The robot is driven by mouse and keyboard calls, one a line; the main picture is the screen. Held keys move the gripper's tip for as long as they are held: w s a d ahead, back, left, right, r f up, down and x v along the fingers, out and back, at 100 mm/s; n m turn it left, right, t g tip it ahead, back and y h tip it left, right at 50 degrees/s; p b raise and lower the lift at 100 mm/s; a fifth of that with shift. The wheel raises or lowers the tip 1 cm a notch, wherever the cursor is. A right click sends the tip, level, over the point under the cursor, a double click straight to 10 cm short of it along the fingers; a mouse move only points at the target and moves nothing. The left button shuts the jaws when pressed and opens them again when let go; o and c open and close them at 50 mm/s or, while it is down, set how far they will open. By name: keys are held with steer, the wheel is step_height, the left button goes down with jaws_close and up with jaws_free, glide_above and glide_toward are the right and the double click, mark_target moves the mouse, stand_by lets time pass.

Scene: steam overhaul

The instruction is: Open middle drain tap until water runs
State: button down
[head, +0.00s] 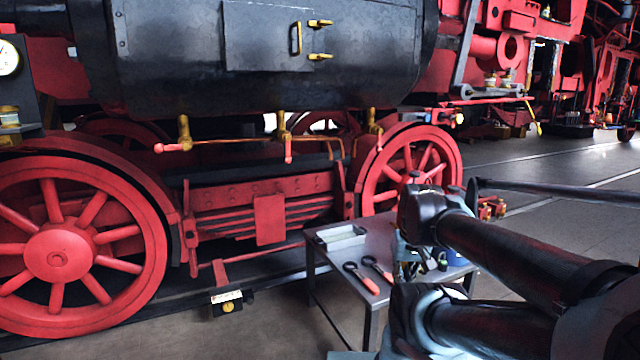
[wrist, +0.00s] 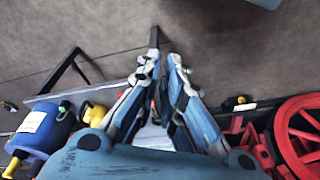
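The middle drain tap (head: 283,125) is a brass fitting below the black cylinder in the head view. Its red lever (head: 288,150) hangs straight down, and no water shows below it. The left tap (head: 183,130) has its red lever pointing left. The right tap (head: 372,122) hangs nearer the right wheel, its lever seen less clearly. My gripper (wrist: 161,60) shows in the wrist view with a narrow gap between its fingertips, open, and no tap between them. In the head view my arm is at the lower right, well apart from the taps, and largely hides the gripper.
A metal table (head: 335,275) stands before the locomotive, with a grey tray (head: 341,237) and red-handled tools (head: 368,279). A blue container (wrist: 42,128) shows in the wrist view. Red wheels (head: 58,255) flank the taps.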

mark_target(288, 149)
steer(key=w+a+r+y, duration=0.4)
steer(key=w+a+r, duration=0.25)
steer(key=w, duration=0.25)
steer(key=w+a+r+y, duration=0.4)
steer(key=w+a+r, duration=0.2)
steer(key=w+r, duration=0.25)
steer(key=w+a+r+y, duration=0.2)
steer(key=w+r+y, duration=0.3)
steer(key=w, duration=0.7)
steer(key=w+a+r+y, duration=0.2)
steer(key=w+r, duration=0.4)
steer(key=w, duration=0.5)
steer(key=s+x, duration=0.3)
steer(key=x, duration=0.9)
steer(key=shift+a+r+y, duration=0.15)
steer(key=shift+a+y, duration=0.15)
steer(key=shift+a, duration=0.35)
